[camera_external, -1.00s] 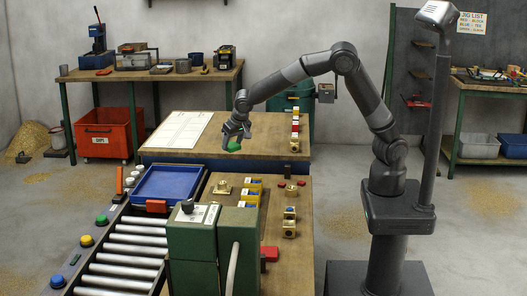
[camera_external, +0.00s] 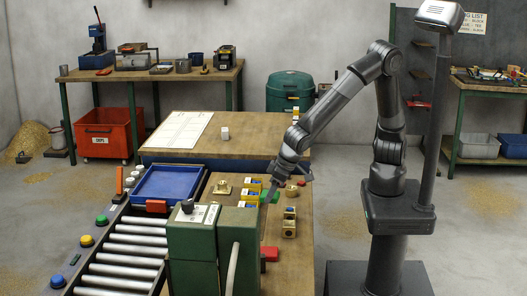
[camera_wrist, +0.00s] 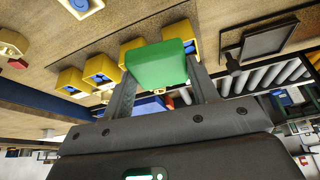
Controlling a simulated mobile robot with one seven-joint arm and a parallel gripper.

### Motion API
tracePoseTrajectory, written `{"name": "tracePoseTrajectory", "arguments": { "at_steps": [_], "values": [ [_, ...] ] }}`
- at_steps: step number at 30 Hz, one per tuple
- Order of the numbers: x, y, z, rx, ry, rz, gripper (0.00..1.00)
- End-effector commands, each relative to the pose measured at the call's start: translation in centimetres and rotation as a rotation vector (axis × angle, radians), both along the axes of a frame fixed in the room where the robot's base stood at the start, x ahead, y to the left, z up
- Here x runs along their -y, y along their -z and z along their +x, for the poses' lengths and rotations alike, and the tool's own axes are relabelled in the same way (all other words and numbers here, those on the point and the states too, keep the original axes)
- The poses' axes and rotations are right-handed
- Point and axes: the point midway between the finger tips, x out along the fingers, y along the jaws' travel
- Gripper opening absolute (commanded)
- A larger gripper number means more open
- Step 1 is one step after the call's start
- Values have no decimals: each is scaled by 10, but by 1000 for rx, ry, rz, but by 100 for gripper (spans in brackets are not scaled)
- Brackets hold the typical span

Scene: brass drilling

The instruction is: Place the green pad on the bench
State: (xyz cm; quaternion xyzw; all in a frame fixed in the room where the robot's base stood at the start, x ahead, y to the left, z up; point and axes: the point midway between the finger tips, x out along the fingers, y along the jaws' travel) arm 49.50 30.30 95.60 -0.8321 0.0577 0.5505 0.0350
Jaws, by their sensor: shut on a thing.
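The green pad (camera_wrist: 157,66) is held between the two fingers of my gripper (camera_wrist: 160,88) in the wrist view. In the external view my gripper (camera_external: 275,188) points down over the near wooden bench (camera_external: 295,255), and the pad (camera_external: 270,196) shows small beside the row of yellow blocks. The pad looks close to the bench top. I cannot tell whether it touches it.
Yellow blocks with blue tops (camera_external: 252,193) stand in a row close left of the pad. Brass pieces (camera_external: 289,222) lie nearer on the right. The green machine (camera_external: 213,243) stands in front, and a blue tray (camera_external: 172,183) lies left. A white block (camera_external: 225,133) sits on the far table.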

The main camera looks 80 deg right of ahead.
Motion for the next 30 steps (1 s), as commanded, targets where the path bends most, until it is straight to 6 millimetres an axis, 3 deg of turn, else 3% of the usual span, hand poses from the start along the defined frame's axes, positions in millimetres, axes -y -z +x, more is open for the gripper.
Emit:
{"name": "tracePoseTrajectory", "arguments": {
  "at_steps": [3,9,14,24,30],
  "values": [
    [-24,4,-30,-5,-64,2,31],
    [-43,7,-58,-8,-124,6,31],
    [-56,14,-67,-9,-139,4,31],
    [-124,58,-90,-8,-140,3,31],
    [-152,76,-100,-9,-137,4,31]
  ]
}}
